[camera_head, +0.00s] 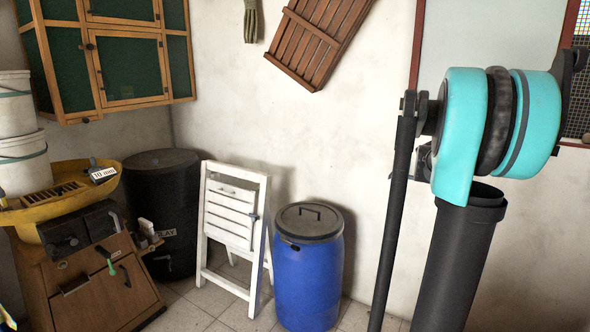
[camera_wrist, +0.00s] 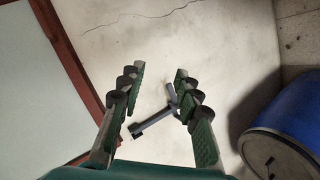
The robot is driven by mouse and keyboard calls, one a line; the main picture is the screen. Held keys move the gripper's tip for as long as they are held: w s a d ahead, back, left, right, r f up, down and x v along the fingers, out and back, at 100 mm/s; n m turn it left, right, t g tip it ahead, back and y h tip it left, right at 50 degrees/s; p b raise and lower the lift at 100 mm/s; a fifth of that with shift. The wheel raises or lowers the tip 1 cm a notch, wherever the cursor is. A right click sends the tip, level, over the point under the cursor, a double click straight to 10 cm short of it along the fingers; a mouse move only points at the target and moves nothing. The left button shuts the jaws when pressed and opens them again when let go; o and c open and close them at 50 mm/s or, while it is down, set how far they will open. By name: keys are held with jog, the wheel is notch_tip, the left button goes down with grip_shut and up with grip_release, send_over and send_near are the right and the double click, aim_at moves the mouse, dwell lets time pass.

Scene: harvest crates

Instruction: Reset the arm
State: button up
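My gripper (camera_wrist: 156,75) shows in the wrist view. Its two dark, green-padded fingers stand apart, with nothing held between them. Beyond the fingers is a pale wall, with a grey bracket-like thing (camera_wrist: 152,122) partly behind the right finger; I cannot tell what it is. In the head view, part of my arm (camera_head: 500,130), turquoise and black, rises at the right. My gripper is not visible in that view.
A blue barrel (camera_head: 308,285) stands left of my arm; it also shows in the wrist view (camera_wrist: 290,110). A white folding step stool (camera_head: 232,230), a black bin (camera_head: 165,180) and a wooden cabinet (camera_head: 120,50) are further left. A slatted crate (camera_head: 318,35) hangs on the wall.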

jog(key=s+a+f+m+g+y, duration=0.1)
jog(key=s+a+f+y, duration=0.3)
jog(key=s+a+f, duration=0.9)
jog(key=s+a+f+m+g+y, duration=0.2)
jog(key=s+a+f+g+y, duration=0.1)
jog(key=s+a+f, duration=1)
jog(key=s+a+y, duration=0.1)
jog(key=s+a, duration=0.4)
jog(key=a, duration=0.3)
jog(key=shift+s+a+f+y, duration=0.15)
jog(key=shift+s+a+y, duration=0.05)
jog(key=shift+a+y, duration=0.2)
